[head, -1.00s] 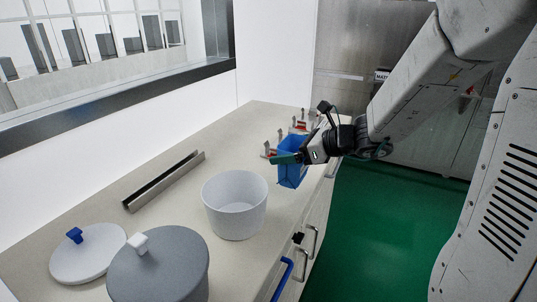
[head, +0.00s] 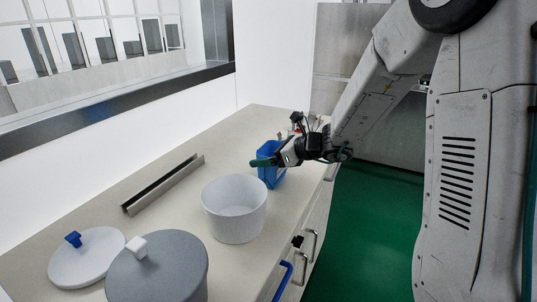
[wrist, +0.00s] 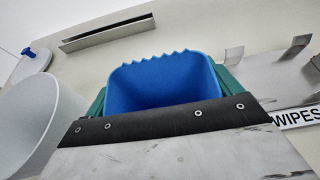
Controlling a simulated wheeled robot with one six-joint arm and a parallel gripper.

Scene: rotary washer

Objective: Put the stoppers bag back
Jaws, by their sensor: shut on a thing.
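The stoppers bag (head: 271,178) is a blue, open-topped pouch, seen in the head view over the far right part of the counter. In the wrist view the bag (wrist: 165,88) shows its zigzag far edge and open mouth. My gripper (head: 268,162) is shut on it, with the green fingers on its two sides. The bag is roughly upright; whether it touches the counter cannot be told. No stoppers can be made out inside. A metal holder with a WIPES label (wrist: 297,117) is at the right in the wrist view.
A white open tub (head: 234,212) stands just nearer than the bag. A metal channel (head: 163,184) lies to the left. A white lid (head: 86,258) and grey lidded drum (head: 158,275) are in front. Bare counter lies between channel and bag.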

